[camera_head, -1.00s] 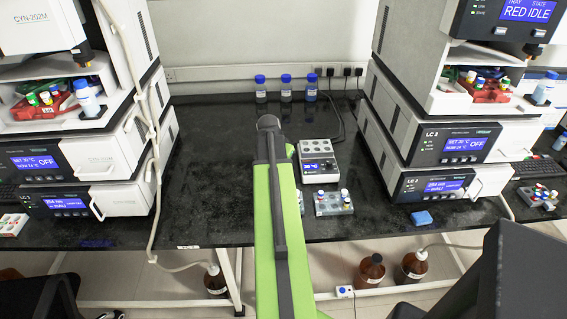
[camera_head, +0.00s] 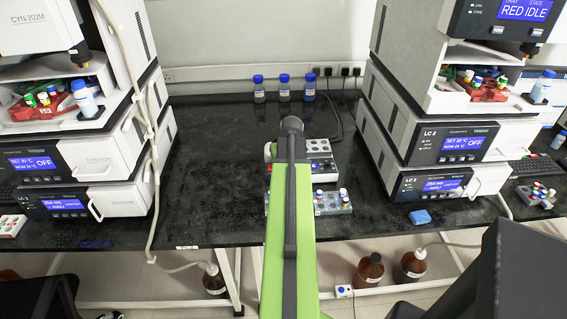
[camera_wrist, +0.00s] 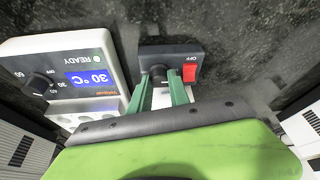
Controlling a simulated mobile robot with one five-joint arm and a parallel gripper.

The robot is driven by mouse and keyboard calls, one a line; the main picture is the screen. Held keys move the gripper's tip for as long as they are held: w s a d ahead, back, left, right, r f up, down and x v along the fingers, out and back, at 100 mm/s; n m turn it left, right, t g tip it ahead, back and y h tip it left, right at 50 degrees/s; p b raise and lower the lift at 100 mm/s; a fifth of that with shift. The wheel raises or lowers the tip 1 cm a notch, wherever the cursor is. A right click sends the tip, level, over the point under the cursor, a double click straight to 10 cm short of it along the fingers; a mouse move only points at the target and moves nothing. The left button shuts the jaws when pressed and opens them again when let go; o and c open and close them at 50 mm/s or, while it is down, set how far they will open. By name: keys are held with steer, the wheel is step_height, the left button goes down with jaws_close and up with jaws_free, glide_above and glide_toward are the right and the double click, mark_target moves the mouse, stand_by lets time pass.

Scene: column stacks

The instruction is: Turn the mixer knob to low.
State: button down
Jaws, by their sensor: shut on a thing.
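The mixer (camera_wrist: 155,53) is a dark grey box with a red switch (camera_wrist: 190,72) and an "OFF" label, upside down in the wrist view. Its small dark round knob (camera_wrist: 158,70) sits left of the switch. My gripper (camera_wrist: 161,79) has its two green fingers on either side of this knob and is shut on it. The knob's pointer and any low mark are not readable. In the head view my green arm reaches over the bench and hides the mixer and my fingertips.
A white heater block (camera_wrist: 65,75) with a 30 °C display and its own black knob (camera_wrist: 40,85) stands close beside the mixer; it shows in the head view (camera_head: 320,172). A vial rack (camera_head: 332,203) is in front of it. Blue-capped bottles (camera_head: 284,90) stand at the back wall.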

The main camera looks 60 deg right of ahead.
steer(key=shift+w+n, duration=0.15)
steer(key=shift+n, duration=0.35)
steer(key=c, duration=1.2)
jaws_free()
steer(key=shift+c, duration=0.2)
steer(key=p+v, duration=1.6)
steer(key=v, duration=0.1)
steer(key=shift+s+d+r, duration=0.25)
